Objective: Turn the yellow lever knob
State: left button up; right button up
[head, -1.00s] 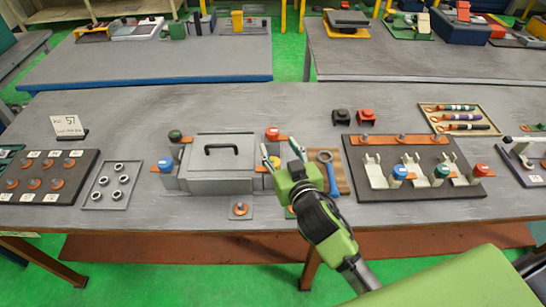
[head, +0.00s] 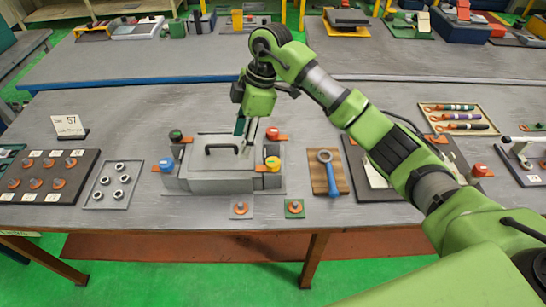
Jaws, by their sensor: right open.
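An orange tab lies at the knob's base. My right gripper (head: 244,138) points down over the back right part of the lid, open, with nothing seen between its fingers. It is up and to the left of the yellow knob in the picture, apart from it. Whether the fingertips touch the lid I cannot tell. My left gripper is not in view.
A red knob (head: 272,133) stands just right of my fingers. A blue knob (head: 166,165) and a dark green knob (head: 176,135) are on the box's left side. A blue wrench (head: 328,170) lies on a wooden board to the right. My right arm covers part of a dark fixture plate.

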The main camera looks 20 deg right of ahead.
aim_at(273, 162)
jog(key=d+r+m+h, duration=0.2)
jog(key=d+m+h, duration=0.1)
jog(key=d, duration=0.5)
notch_tip(273, 162, down, 12)
jog(key=p, duration=0.3)
jog(key=shift+w+d+p, duration=0.1)
jog(key=shift+w+p, duration=0.05)
jog(key=shift+p, duration=0.15)
jog(key=shift+f, duration=0.6)
jog(key=c, duration=1.1)
